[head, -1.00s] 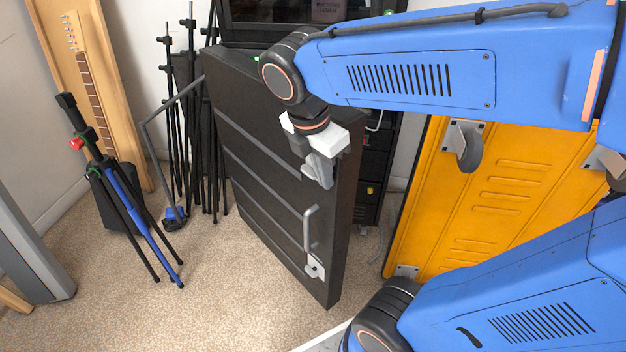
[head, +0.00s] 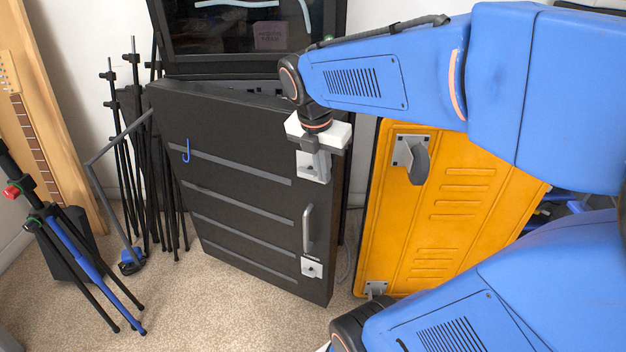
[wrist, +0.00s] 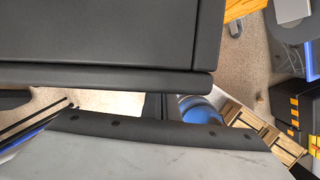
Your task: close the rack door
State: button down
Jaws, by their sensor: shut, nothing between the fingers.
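The rack door (head: 235,195) is a black panel with grey stripes, seen nearly face-on in the head view. A grey bar handle (head: 308,229) stands near its right edge, with light latch plates above and below it. My gripper (head: 319,172) hangs at the upper right of the door, in front of the upper latch plate. It is shut and holds nothing. I cannot tell whether it touches the door. The black rack is mostly hidden behind the door, and I cannot tell how wide any gap is. Large dark surfaces fill much of the wrist view; its fingertips are not clear there.
A monitor (head: 245,35) stands above the rack. An orange panel cart (head: 445,215) with casters is close on the right. Black stands (head: 140,150) and a blue-legged tripod (head: 80,260) are at left. Carpet (head: 215,310) is clear in front of the door.

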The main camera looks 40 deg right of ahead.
jog(key=w+d, duration=0.4)
jog(key=d, duration=0.6)
jog(key=shift+w, duration=0.35)
jog(key=shift+a, duration=0.15)
